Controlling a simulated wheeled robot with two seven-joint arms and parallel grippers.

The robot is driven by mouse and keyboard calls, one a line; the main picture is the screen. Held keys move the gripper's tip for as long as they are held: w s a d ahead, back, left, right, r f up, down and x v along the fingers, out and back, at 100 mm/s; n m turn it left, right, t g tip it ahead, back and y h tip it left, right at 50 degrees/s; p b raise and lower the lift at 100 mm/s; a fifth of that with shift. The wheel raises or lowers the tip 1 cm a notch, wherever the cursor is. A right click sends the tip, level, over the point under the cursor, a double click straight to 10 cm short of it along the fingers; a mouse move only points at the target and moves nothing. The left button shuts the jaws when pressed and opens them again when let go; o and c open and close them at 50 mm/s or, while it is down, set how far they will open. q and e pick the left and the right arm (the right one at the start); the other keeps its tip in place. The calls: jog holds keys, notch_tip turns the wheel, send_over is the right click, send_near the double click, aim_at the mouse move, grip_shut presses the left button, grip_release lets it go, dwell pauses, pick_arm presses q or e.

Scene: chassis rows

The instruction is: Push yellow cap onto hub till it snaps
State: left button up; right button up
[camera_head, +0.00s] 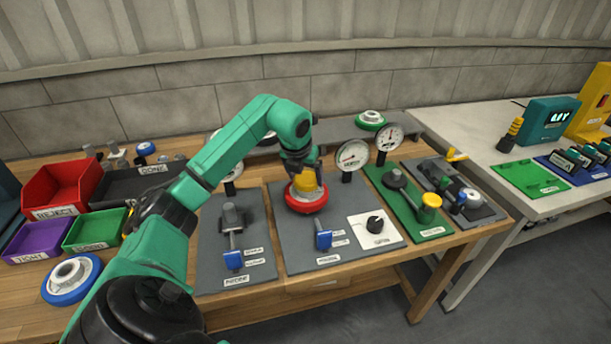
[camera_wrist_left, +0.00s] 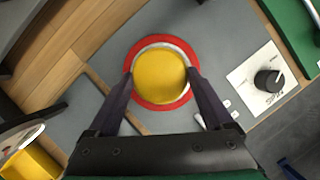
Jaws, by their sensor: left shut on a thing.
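The yellow cap (camera_head: 306,181) is at the centre of the red-rimmed hub (camera_head: 307,202) on the middle grey plate. In the left wrist view the cap (camera_wrist_left: 161,75) looks round from above, inside a pale ring and the hub's red rim (camera_wrist_left: 160,105). My left gripper (camera_head: 303,170) is over the hub, pointing down, and its two fingers (camera_wrist_left: 160,80) are shut on the cap's sides. Whether the cap is fully seated cannot be told from these views. My right gripper is not in view.
A white panel with a black knob (camera_head: 375,224) is right of the hub, and a blue-handled lever (camera_head: 323,240) is in front. Dial gauges (camera_head: 352,156) stand behind. A green plate with a yellow-knobbed fixture (camera_head: 430,202) is farther right. Bins (camera_head: 62,188) and a blue-rimmed hub (camera_head: 71,279) are left.

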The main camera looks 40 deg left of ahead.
pick_arm(q)
jog(key=shift+f+b, duration=0.55)
jog(key=shift+f, duration=0.4)
dwell(0.7)
jog(key=o, duration=1.1)
jog(key=v, duration=1.4)
jog(key=shift+r, duration=0.3)
jog(key=shift+f, duration=0.1)
